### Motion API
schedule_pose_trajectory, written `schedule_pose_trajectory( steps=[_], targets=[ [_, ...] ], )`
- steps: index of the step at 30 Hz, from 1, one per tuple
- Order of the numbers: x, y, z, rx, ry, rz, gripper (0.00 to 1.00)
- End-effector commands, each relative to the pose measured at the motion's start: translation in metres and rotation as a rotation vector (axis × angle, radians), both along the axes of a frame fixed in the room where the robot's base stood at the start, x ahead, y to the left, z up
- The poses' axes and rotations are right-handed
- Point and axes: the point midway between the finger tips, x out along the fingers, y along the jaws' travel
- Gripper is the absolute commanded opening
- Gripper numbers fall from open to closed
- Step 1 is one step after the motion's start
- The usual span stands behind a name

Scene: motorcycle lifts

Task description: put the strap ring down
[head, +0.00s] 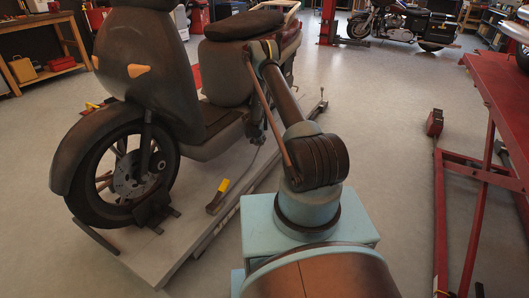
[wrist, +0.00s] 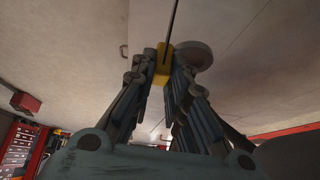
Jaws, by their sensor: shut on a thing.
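In the wrist view my gripper (wrist: 165,72) has its fingers closed on a small yellow piece, which I take for the strap ring (wrist: 163,57). A thin dark line runs from the yellow piece to the top edge of that view. The ring shape itself cannot be made out. In the head view my arm reaches toward the scooter (head: 150,70), and my gripper and the held piece are hidden there.
The scooter stands on a low grey lift platform (head: 160,245). A yellow and black tool (head: 217,195) lies on the platform. A red lift (head: 500,105) stands at the right. A workbench (head: 45,40) is at the back left. The floor between is mostly clear.

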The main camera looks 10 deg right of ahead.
Motion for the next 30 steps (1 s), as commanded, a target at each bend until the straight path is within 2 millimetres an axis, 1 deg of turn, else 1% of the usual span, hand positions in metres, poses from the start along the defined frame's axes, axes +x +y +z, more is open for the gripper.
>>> schedule_pose_trajectory(
  steps=[1, 6, 9, 14, 17, 22, 25, 30],
  targets=[
    [0.0, 0.0, -0.009, 0.0, 0.0, 0.0, 0.0],
    [0.0, 0.0, -0.032, 0.0, 0.0, 0.001, 0.0],
    [0.0, 0.0, -0.04, 0.0, 0.0, 0.001, 0.0],
    [0.0, 0.0, -0.047, 0.0, 0.0, 0.002, 0.0],
    [0.0, 0.0, -0.056, 0.0, 0.001, 0.002, 0.0],
    [0.0, 0.001, -0.077, 0.0, 0.0, 0.002, 0.0],
    [0.0, 0.001, -0.083, 0.0, 0.0, 0.002, 0.0],
    [0.0, 0.001, -0.084, 0.0, 0.0, 0.002, 0.0]
  ],
)
